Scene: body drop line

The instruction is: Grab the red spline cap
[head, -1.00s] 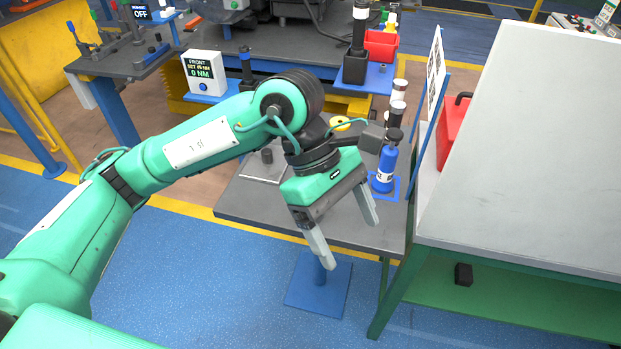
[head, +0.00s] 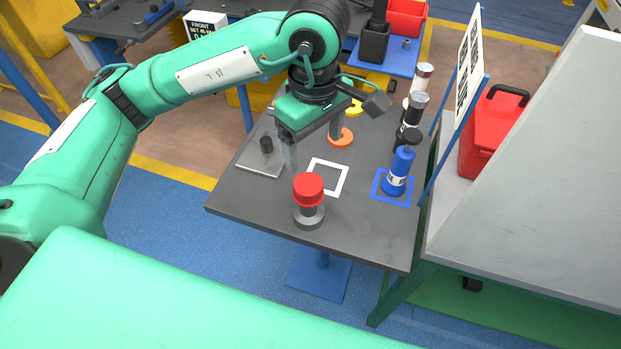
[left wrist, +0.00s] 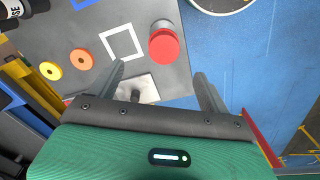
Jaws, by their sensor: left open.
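The red spline cap (head: 308,187) sits on top of a grey cylindrical stand (head: 308,217) near the front edge of the dark table (head: 350,240). It also shows in the left wrist view (left wrist: 164,46), just beyond the fingertips and between their lines. My left gripper (head: 312,148) is open and empty, behind the cap in the head view. Its two fingers also show in the left wrist view (left wrist: 160,76), apart from the cap. My right gripper is not in view.
A white square outline (head: 342,190) lies behind the cap. An orange ring (head: 341,138), a metal plate with a dark peg (head: 252,166) and a blue bottle (head: 398,172) stand around.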

